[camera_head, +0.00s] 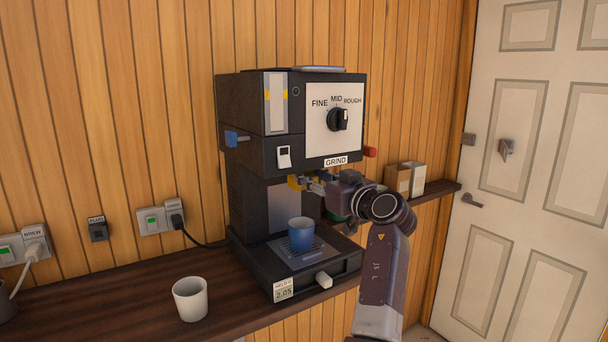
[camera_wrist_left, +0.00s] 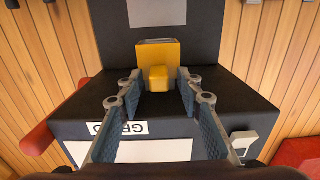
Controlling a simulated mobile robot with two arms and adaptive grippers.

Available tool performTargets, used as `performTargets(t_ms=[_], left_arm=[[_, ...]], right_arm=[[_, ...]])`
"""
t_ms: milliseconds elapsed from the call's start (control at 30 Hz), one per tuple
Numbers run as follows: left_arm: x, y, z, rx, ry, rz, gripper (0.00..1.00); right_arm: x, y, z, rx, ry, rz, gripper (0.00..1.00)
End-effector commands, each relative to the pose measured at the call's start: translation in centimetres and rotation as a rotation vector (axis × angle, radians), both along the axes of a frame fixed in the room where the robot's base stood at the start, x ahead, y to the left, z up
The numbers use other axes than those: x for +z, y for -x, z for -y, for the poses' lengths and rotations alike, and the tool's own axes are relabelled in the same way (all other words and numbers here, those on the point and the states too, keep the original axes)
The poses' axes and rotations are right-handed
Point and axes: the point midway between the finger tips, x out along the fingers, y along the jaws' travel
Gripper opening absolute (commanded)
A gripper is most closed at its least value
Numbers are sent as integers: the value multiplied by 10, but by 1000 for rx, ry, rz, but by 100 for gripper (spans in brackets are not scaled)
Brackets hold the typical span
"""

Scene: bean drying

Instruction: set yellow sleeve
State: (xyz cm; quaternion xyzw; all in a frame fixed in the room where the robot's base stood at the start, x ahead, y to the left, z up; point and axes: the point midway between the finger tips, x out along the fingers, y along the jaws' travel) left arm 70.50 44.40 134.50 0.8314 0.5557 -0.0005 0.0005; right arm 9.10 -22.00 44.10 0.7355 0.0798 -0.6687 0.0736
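The yellow sleeve (camera_head: 295,183) sits under the head of the black grinder (camera_head: 250,180), below the GRIND label. In the left wrist view the yellow sleeve (camera_wrist_left: 156,52) has a small block-like tab facing me. My left gripper (camera_head: 312,186) reaches in from the right side of the machine. In the wrist view its fingers (camera_wrist_left: 160,88) are open, one on each side of the tab, with a visible gap at least on the right. My right gripper is not in view.
A blue cup (camera_head: 301,234) stands on the machine's tray below the sleeve. A white cup (camera_head: 190,299) stands on the dark counter (camera_head: 130,300). A dial (camera_head: 338,120) and a red knob (camera_head: 370,152) are on the machine. Small boxes (camera_head: 398,179) stand behind my arm.

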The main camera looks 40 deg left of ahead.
Motion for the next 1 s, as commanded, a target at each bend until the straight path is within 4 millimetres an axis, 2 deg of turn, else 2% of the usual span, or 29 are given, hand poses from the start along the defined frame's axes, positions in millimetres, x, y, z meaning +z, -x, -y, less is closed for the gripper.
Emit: performTargets(t_ms=[100,267,567,800,1000], left_arm=[[0,0,1,0,0,0,33],[0,0,1,0,0,0,32],[0,0,0,0,0,0,0],[0,0,0,0,0,0,0],[-7,0,0,0,0,-1,0]], right_arm=[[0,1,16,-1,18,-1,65],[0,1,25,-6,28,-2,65],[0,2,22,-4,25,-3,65],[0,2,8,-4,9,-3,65],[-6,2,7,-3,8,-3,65]])
